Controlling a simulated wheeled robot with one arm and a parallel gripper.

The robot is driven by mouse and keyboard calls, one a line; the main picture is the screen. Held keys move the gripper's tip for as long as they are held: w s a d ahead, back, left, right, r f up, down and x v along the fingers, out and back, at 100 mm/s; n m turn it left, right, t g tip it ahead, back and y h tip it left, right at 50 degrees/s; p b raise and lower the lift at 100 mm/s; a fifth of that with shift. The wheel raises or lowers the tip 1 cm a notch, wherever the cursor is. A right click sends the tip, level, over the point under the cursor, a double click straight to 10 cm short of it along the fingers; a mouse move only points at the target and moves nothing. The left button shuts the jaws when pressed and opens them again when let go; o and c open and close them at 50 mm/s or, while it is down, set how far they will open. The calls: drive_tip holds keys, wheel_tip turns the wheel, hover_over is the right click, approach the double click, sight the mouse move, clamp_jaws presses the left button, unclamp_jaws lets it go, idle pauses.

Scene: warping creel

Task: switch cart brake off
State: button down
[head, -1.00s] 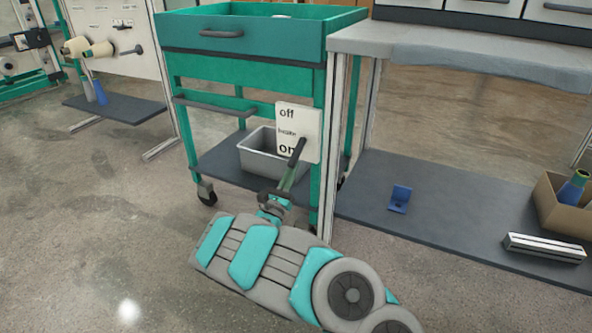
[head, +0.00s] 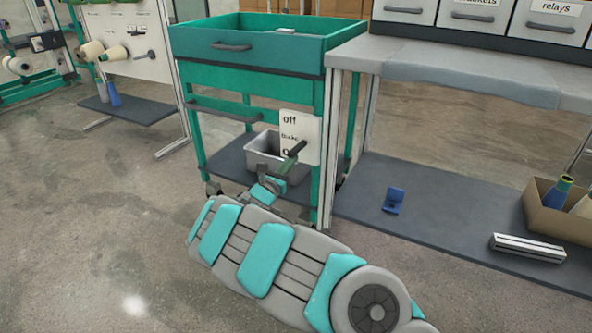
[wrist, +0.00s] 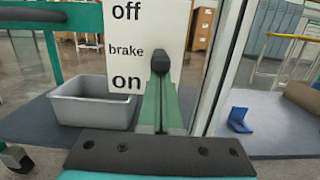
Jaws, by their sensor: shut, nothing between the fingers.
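The teal cart (head: 245,55) stands in the head view with a white brake plate (head: 300,125) on its right front post. The plate reads "off" at the top, "brake" in the middle and "on" at the bottom; it also shows in the wrist view (wrist: 122,45). The dark brake lever (head: 296,149) sticks out over the plate's lower part, partly covering "on". In the wrist view the lever's rounded end (wrist: 162,58) is right of "brake". My gripper (head: 279,178) is shut and empty, its green fingers (wrist: 160,95) just below the lever end. Contact cannot be told.
A grey bin (head: 262,148) sits on the cart's lower shelf. To the right, a workbench (head: 470,75) has a lower shelf with a blue bracket (head: 394,200), a white bar (head: 527,248) and a cardboard box (head: 548,215).

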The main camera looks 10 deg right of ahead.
sight(290, 153)
wheel_tip(290, 153, up, 4)
drive_tip(key=g+p, duration=0.1)
drive_tip(key=p, duration=0.1)
drive_tip(key=g+y+p, duration=0.1)
drive_tip(key=p, duration=0.1)
drive_tip(key=shift+f+y, duration=0.25)
drive_tip(key=shift+y, duration=0.05)
drive_tip(key=r+g+p, duration=0.1)
drive_tip(key=p, duration=0.2)
drive_tip(key=shift+w+y+p, duration=0.1)
drive_tip(key=shift+y+p, duration=0.3)
drive_tip(key=shift+r+g+p, duration=0.1)
drive_tip(key=shift+g+p, duration=0.3)
drive_tip(key=shift+p, duration=0.2)
drive_tip(key=shift+w+d+y, duration=0.1)
drive_tip(key=shift+y, duration=0.2)
drive_tip(key=s+a+b, duration=0.1)
drive_tip(key=s+a, duration=0.5)
drive_tip(key=s, duration=0.3)
drive_tip(key=shift+s+a+f, duration=0.25)
drive_tip(key=shift+a+f, duration=0.15)
drive_tip(key=shift+f, duration=0.05)
